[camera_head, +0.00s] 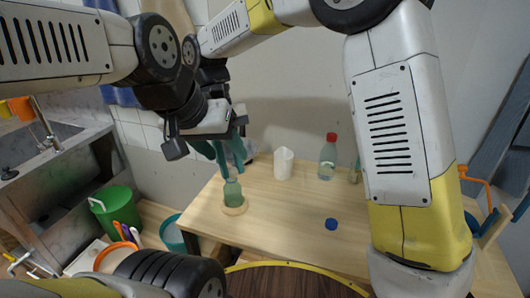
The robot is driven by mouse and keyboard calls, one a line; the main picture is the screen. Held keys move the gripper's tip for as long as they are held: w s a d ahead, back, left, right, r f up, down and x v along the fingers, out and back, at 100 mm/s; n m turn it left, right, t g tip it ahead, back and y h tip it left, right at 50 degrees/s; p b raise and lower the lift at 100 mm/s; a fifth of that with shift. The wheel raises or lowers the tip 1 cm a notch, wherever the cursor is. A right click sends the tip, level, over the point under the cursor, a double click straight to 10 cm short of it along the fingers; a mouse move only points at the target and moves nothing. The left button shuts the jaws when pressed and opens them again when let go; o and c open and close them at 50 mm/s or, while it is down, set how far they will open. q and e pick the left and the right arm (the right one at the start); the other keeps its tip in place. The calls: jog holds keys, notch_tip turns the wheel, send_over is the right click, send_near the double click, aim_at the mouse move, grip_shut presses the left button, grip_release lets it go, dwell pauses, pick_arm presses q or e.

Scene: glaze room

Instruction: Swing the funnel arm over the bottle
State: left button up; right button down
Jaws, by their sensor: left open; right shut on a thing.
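A green translucent bottle (233,194) stands upright on a round wooden base (235,210) at the table's left part. My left gripper (204,149) is open, above and to the left of the bottle. My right gripper (232,163) is lower, mostly hidden behind the left one, with teal fingers shut at the bottle's neck. The neck is partly covered by the fingers. I cannot make out the funnel arm clearly; the grippers and arms cover much of the area above the bottle.
On the table (278,225) stand a white container (283,164) and a red-capped bottle (328,158). A blue cap (331,224) lies in front. An orange bent piece (477,178) shows at the right. A green bucket (117,214) and a sink are left. The middle of the table is clear.

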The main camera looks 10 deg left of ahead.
jog(key=shift+a+m, duration=0.5)
jog(key=shift+a, duration=0.95)
jog(key=shift+s+a, duration=0.1)
jog(key=shift+a, duration=0.05)
jog(key=c, duration=1.2)
grip_release()
jog(key=shift+a, duration=0.1)
jog(key=shift+c, duration=0.2)
jog(key=v, duration=0.7)
jog(key=shift+w+r, duration=0.25)
jog(key=shift+r, duration=0.1)
